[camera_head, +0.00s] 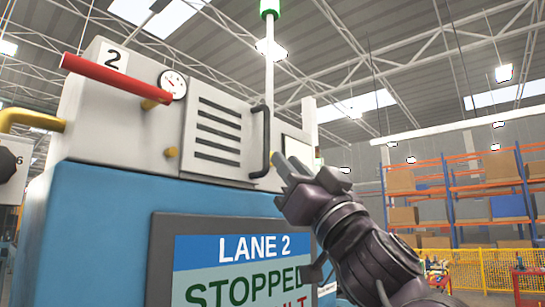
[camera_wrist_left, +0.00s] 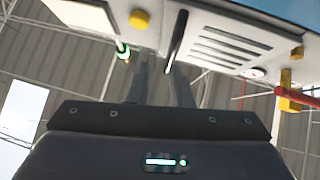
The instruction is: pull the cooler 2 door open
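The cooler 2 door is a pale louvred panel (camera_head: 217,136) on a machine marked "2" (camera_head: 114,57). It looks closed. A black upright bar handle (camera_head: 261,140) is on its right edge. The handle also shows in the left wrist view (camera_wrist_left: 178,38). My left gripper (camera_head: 281,168) is just right of the handle's lower end. In the left wrist view my left gripper's fingers (camera_wrist_left: 162,72) are apart, with the handle's near end showing in the gap between the tips. I cannot tell whether they touch it. My right gripper is in neither view.
A red bar (camera_head: 115,78) juts out at the upper left, near a round gauge (camera_head: 172,86). A yellow knob (camera_head: 171,152) is left of the door. A "LANE 2 STOPPED" screen (camera_head: 240,268) is below. Racks (camera_head: 460,195) and a yellow fence (camera_head: 485,268) stand far right.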

